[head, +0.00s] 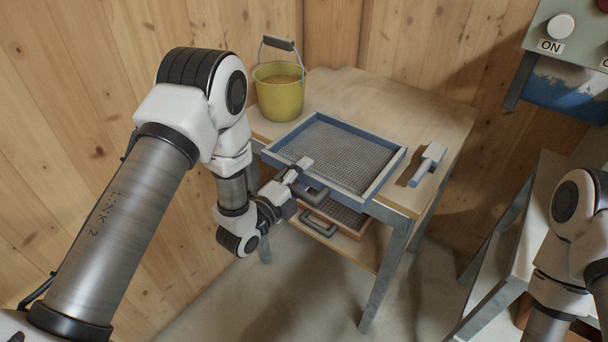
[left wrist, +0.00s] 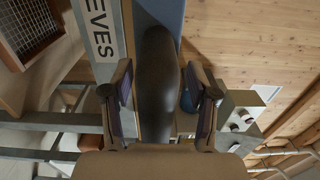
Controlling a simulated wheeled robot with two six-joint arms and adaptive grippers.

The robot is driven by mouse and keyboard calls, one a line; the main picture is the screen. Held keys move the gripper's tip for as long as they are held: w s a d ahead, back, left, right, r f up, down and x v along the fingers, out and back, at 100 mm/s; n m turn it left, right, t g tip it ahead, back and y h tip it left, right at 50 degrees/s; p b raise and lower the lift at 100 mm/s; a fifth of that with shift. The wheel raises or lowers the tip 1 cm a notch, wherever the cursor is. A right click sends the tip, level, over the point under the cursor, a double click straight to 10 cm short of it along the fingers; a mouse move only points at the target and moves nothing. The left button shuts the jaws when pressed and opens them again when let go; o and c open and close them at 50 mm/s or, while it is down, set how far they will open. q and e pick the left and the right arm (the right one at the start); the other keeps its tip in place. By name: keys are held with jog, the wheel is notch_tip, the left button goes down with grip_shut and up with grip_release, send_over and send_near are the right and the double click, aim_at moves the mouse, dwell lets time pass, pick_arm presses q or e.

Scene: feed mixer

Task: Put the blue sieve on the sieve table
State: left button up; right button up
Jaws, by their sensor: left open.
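The blue sieve (head: 383,171), a square blue frame with grey mesh, lies on the wooden top of the table (head: 440,110), its near side at the front edge. Its dark handle (head: 315,194) sticks out at the front. My left gripper (head: 302,179) is at this handle. In the left wrist view the handle (left wrist: 157,85) stands between the two open fingers of my left gripper (left wrist: 160,98), with gaps visible at both sides. A grey bar there (left wrist: 102,35) reads "EVES". My right arm shows at the right edge, but its gripper is out of view.
An orange-framed sieve (head: 350,216) sits on the shelf below. A yellow bucket (head: 280,95) stands at the back left of the tabletop, and a brush-like tool (head: 428,163) lies right of the blue sieve. A control box (head: 575,35) hangs at upper right.

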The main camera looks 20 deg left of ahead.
pick_arm(q)
jog(key=v, duration=1.1)
jog(key=shift+s+a+b, duration=0.2)
jog(key=shift+s+b, duration=0.2)
jog(key=shift+b, duration=0.05)
